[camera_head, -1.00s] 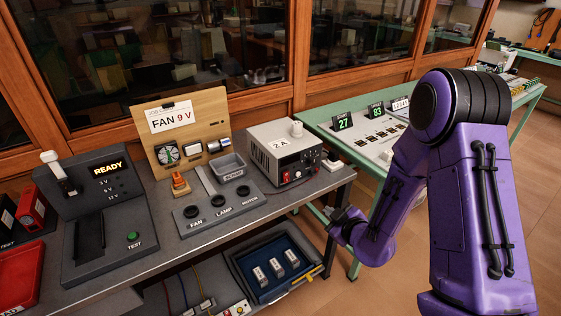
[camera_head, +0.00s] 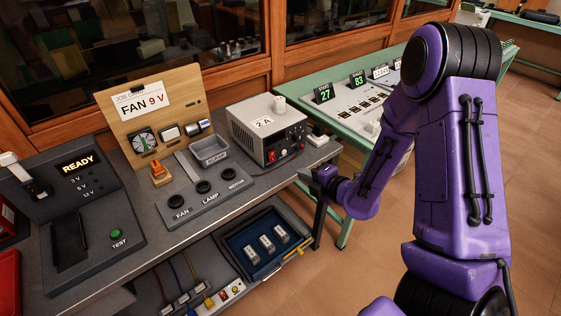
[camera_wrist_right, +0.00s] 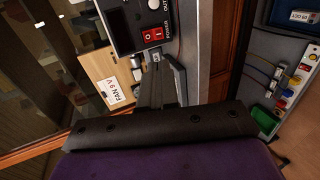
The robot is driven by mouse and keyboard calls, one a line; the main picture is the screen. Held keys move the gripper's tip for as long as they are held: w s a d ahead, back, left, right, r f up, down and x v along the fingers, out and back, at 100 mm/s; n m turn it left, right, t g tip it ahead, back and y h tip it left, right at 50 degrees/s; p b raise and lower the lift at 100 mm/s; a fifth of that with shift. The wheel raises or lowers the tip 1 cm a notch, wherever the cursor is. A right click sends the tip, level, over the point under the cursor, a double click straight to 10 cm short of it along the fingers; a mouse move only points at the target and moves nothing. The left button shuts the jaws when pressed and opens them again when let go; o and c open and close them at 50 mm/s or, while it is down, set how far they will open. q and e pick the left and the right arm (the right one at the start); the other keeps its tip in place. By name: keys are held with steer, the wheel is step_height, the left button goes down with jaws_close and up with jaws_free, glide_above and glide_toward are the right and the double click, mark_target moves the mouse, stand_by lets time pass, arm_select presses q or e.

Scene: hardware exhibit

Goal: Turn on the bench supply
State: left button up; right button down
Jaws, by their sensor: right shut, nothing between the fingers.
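The bench supply (camera_head: 262,112) is a light grey box with a dark front panel, standing at the right end of the dark bench. Its red power switch (camera_head: 271,156) is at the lower left of the panel. In the right wrist view the red switch (camera_wrist_right: 152,38) shows white marks beside the word POWER. My right gripper (camera_head: 318,182) is shut and empty, in front of the supply near the bench's front edge. In the right wrist view its fingertips (camera_wrist_right: 158,62) lie just below the switch in the picture; contact cannot be told. My left gripper is not in view.
On the bench are a READY tester (camera_head: 90,215), a FAN 9 V board (camera_head: 150,110), a scrap tray (camera_head: 209,151) and a three-socket panel (camera_head: 205,192). A blue drawer (camera_head: 265,245) is below. A green table (camera_head: 345,110) stands beyond, right. Floor is clear at right.

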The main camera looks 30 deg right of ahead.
mark_target(273, 160)
steer(key=p+x, duration=0.2)
steer(key=x, duration=1.1)
steer(key=shift+w+f, duration=0.15)
steer(key=shift+w, duration=0.05)
